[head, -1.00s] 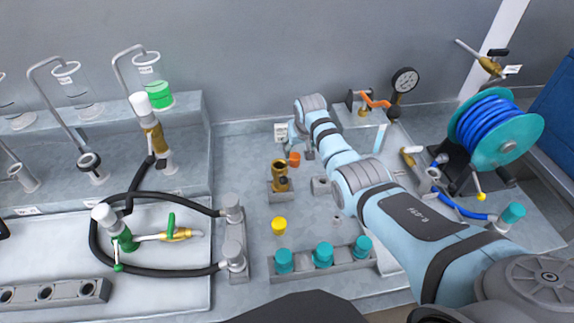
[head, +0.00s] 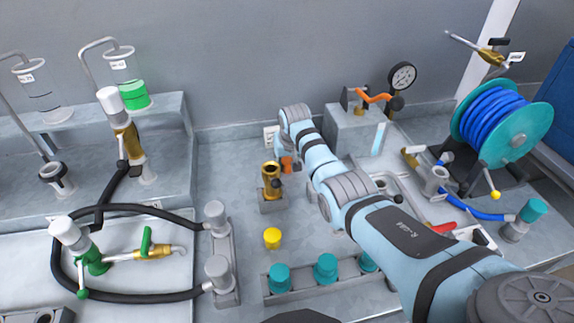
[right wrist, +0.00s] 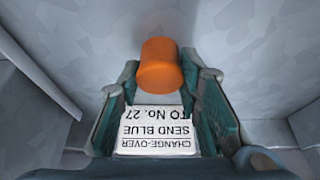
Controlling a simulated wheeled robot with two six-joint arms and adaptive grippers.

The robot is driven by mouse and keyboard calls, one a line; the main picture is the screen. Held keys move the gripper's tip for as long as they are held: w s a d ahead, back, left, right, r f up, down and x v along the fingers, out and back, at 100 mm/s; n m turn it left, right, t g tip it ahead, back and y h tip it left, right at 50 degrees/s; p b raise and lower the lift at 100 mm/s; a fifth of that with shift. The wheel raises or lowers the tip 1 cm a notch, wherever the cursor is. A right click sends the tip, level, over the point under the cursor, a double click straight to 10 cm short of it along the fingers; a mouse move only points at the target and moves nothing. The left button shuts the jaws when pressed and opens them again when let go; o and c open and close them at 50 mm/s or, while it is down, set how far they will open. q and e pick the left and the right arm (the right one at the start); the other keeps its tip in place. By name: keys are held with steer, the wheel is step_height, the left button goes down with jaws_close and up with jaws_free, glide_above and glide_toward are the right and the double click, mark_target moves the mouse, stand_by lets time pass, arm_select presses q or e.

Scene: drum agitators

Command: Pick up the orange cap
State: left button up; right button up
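The orange cap (head: 287,163) is a small cylinder close to the right side of a brass fitting (head: 271,180) on the grey bench. In the right wrist view the cap (right wrist: 160,64) lies between the fingertips of my right gripper (right wrist: 160,78), with a finger on each side. My left gripper is not in view.
A white card (right wrist: 157,130) shows between the fingers. A yellow cap (head: 272,238) and teal caps (head: 326,268) stand nearer me. Behind to the right are a gauge block (head: 355,128) and a blue hose reel (head: 500,125). Black hoses (head: 130,210) lie left.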

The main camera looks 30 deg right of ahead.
mark_target(287, 160)
stand_by(0.3)
step_height(287, 160, up, 20)
steer(key=p, duration=0.2)
steer(key=shift+p, duration=0.3)
